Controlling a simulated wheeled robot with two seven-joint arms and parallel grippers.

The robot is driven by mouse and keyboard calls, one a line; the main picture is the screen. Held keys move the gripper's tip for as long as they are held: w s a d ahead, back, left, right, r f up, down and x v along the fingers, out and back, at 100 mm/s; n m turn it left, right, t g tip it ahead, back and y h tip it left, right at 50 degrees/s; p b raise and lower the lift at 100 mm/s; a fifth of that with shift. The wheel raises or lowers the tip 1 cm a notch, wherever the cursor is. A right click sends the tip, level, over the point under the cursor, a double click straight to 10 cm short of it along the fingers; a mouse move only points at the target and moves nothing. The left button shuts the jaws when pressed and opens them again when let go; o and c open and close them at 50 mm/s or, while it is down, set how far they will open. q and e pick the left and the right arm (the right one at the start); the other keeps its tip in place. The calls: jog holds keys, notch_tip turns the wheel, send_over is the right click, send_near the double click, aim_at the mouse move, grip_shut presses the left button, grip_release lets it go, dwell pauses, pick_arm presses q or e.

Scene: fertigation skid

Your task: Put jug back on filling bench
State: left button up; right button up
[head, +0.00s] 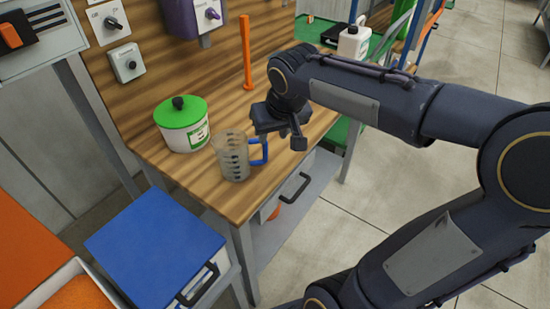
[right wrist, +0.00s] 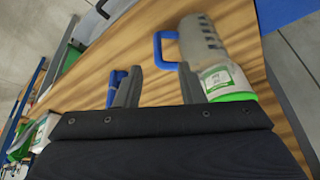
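The jug (head: 232,157) is a clear measuring jug with dark markings and a blue handle. It stands upright on the wooden filling bench (head: 215,195), near the front edge, with its handle facing right. My right gripper (head: 279,132) is just right of and above the handle, apart from it. In the right wrist view my right gripper (right wrist: 152,82) has its fingers spread with nothing between them. The jug (right wrist: 202,40) and its handle lie beyond the fingertips there. My left gripper is not in view.
A white tub with a green lid (head: 183,124) stands behind and left of the jug. An orange upright rod (head: 246,55) is at the back of the bench. A blue-lidded box (head: 155,243) sits in front, lower left. The bench has clear wood around the jug.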

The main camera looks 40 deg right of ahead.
jog(key=s+a+f+y, duration=0.2)
jog(key=s+a+f, duration=0.1)
jog(key=s, duration=0.5)
jog(key=s+a+f+n+t+y, duration=0.1)
jog(key=s+a+f+y, duration=0.1)
jog(key=s+a, duration=0.4)
jog(key=s+f, duration=0.1)
jog(key=s, duration=0.2)
jog(key=shift+a+y, duration=0.2)
jog(key=shift+y, duration=0.1)
